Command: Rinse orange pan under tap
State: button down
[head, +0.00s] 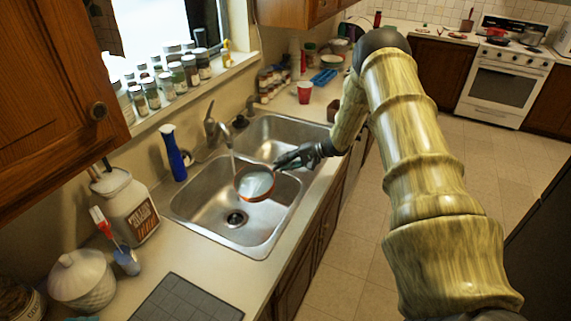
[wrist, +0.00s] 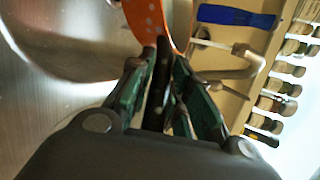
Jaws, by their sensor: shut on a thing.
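The orange pan (head: 256,184) is over the near basin of the double sink (head: 215,212), its pale inside facing up and an orange rim showing. A thin stream of water from the tap (head: 212,127) comes down at the pan's left side. My gripper (head: 284,161) is shut on the pan's dark handle, to the right of the pan. In the wrist view the gripper (wrist: 160,85) closes around the dark handle (wrist: 162,65), and the pan's speckled orange outside (wrist: 158,18) shows beyond it. The pan's underside is hidden in the head view.
A blue bottle (head: 173,155) stands left of the tap. A white jug (head: 128,208), a brush in a cup and a lidded jar (head: 82,280) stand at the left. A grey mat (head: 186,300) lies in front. A red cup (head: 304,92) stands beyond the far basin.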

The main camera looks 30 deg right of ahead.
jog(key=shift+s+a+r+n+h+p, duration=0.15)
jog(key=shift+r+h+p, duration=0.1)
jog(key=shift+r, duration=0.35)
jog(key=shift+w+a+r+n+h+p, duration=0.1)
jog(key=shift+r+n+h+p, duration=0.1)
jog(key=shift+r, duration=0.35)
jog(key=s+a+r+n+t+h, duration=0.2)
jog(key=s+a+r+n+h, duration=0.1)
jog(key=a+r, duration=0.3)
notch_tip(320, 180, up, 2)
jog(key=shift+r+h+b, duration=0.15)
jog(key=shift+h+b, duration=0.25)
jog(key=shift+h, duration=0.05)
dwell(1.4)
jog(key=shift+n, duration=0.25)
jog(key=shift+s+a+r+n+t+h+b, duration=0.25)
jog(key=shift+a+b, duration=0.25)
jog(key=shift+b, duration=1.15)
jog(key=shift+s+a+r+n+t+h+b, duration=0.15)
jog(key=shift+s+a+r+h+b, duration=0.25)
jog(key=shift+b, duration=1.2)
jog(key=shift+s+a+r+n+h+b, duration=0.2)
jog(key=shift+a+b, duration=0.4)
jog(key=shift+b, duration=0.45)
jog(key=shift+s+a+r+n+h+b, duration=0.1)
jog(key=shift+s+a+n+b, duration=0.15)
jog(key=shift+a+b, duration=0.6)
